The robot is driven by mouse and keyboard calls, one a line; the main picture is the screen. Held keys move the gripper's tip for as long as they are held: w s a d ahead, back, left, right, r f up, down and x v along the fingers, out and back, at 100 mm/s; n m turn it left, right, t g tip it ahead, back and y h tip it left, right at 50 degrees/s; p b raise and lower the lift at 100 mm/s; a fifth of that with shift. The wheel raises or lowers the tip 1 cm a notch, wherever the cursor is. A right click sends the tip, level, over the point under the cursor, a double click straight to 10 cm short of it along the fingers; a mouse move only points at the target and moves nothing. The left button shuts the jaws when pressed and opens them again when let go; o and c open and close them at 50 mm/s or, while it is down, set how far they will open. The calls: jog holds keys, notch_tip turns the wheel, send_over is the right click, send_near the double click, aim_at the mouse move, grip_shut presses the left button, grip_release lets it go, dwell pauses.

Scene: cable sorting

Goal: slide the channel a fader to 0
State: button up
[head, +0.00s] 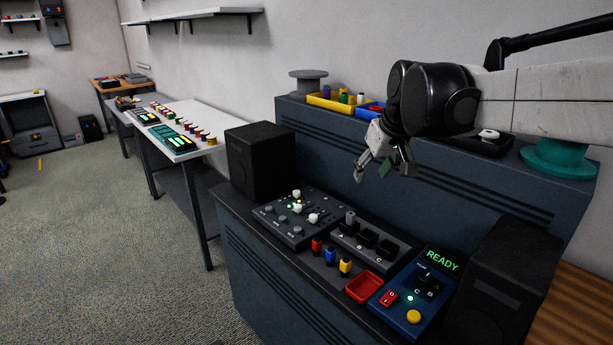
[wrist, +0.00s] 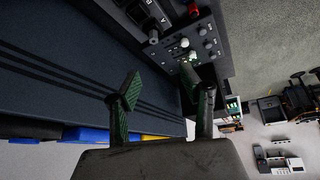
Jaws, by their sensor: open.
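The dark mixer panel (head: 272,221) lies on the console at the front left, with three white fader caps, one at the back (head: 297,194), one in the middle (head: 298,207) and one at the right (head: 313,218). Channel letters on it are too small to read, so I cannot tell which cap is channel A. My gripper (head: 384,173) is open and empty, above and to the right of the panel, touching nothing. In the wrist view its fingers (wrist: 168,95) are spread apart, and part of the mixer panel (wrist: 210,58) shows beyond them, partly hidden by the right finger.
A block marked A, B, C (head: 345,241) stands right of the mixer, with coloured plugs (head: 330,256) in front. A red tray (head: 364,287) and a blue READY box (head: 413,300) are further right. Black speakers stand at the left (head: 260,160) and right (head: 505,285).

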jog(key=w+a+f+n+g+p, duration=0.1)
jog(key=w+a, duration=0.3)
jog(key=w, duration=0.4)
jog(key=w+a+f+n+p, duration=0.1)
jog(key=w+a, duration=0.2)
jog(key=w, duration=0.5)
jog(key=n+g+y+p, duration=0.1)
jog(key=n+p, duration=0.2)
send_near(296, 191)
jog(key=x, duration=0.9)
jog(key=shift+d+f, duration=0.1)
grip_shut()
